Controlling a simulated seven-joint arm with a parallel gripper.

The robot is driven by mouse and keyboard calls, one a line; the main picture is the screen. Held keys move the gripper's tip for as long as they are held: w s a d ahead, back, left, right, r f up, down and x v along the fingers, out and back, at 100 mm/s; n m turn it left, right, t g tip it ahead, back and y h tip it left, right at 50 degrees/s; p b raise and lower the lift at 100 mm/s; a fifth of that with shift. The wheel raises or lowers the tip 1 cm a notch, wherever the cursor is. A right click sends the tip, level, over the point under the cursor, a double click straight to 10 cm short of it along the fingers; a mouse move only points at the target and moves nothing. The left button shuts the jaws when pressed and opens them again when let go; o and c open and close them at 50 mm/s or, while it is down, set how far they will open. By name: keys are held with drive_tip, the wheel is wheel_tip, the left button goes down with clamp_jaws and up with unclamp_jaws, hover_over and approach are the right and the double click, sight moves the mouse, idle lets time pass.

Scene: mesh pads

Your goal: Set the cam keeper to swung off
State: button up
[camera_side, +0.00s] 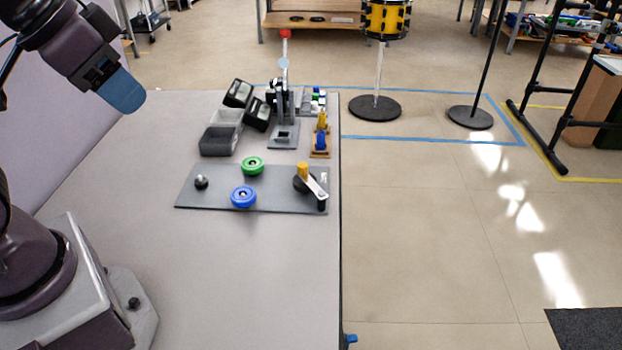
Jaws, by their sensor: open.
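A grey plate (217,198) lies on the table and carries several parts. At its right end is a dark round base with a yellow post, and a pale lever arm (316,187) reaches from it down and right to a black knob. This looks like the cam keeper, but its exact setting is too small to tell. A green wheel (252,165), a blue wheel (243,197) and a small dark knob (201,182) are also on the plate. My gripper (124,92), with blue fingers, is high at the upper left, apart from the plate; it is open and holds nothing visible.
Behind the plate stand grey bins (217,141), dark tilted boxes (257,114), an upright grey fixture with a red-topped rod (285,132), and a wooden stand with yellow and blue pieces (320,143). The table (230,280) is clear in front; its right edge is close to the plate.

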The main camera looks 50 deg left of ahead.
idle(0.3)
drive_tip(key=shift+o, duration=0.7)
drive_tip(key=g, duration=0.6)
hover_over(303, 165)
wheel_tip(303, 165, down, 17)
wheel_tip(303, 165, down, 13)
clamp_jaws()
